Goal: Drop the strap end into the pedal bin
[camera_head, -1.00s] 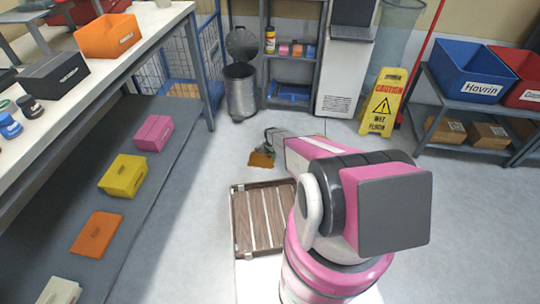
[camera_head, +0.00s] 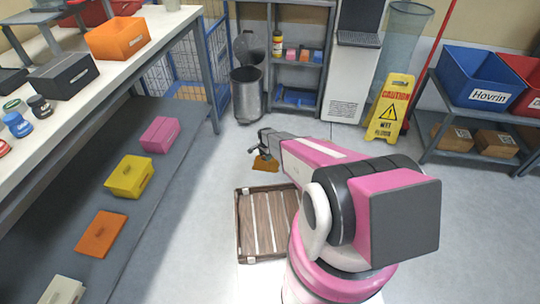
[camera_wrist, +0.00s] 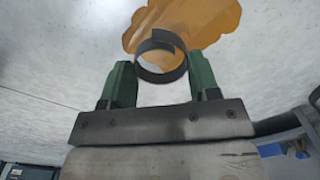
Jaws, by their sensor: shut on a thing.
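The pedal bin (camera_head: 248,95) is a grey metal cylinder on the floor at the back, with its round lid (camera_head: 248,46) raised. My gripper (camera_head: 262,148) is in front of the bin, lower in the head view and apart from it. In the wrist view, the green fingers of my gripper (camera_wrist: 160,84) are shut on the strap end (camera_wrist: 161,57), a dark curled loop. The strap end is too small to make out clearly in the head view.
An orange-brown patch (camera_head: 265,164) lies on the floor below my gripper. A slatted wooden crate (camera_head: 240,228) is nearer me. A yellow caution sign (camera_head: 388,108) and a grey shelf unit (camera_head: 325,75) stand right of the bin. Floor before the bin looks clear.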

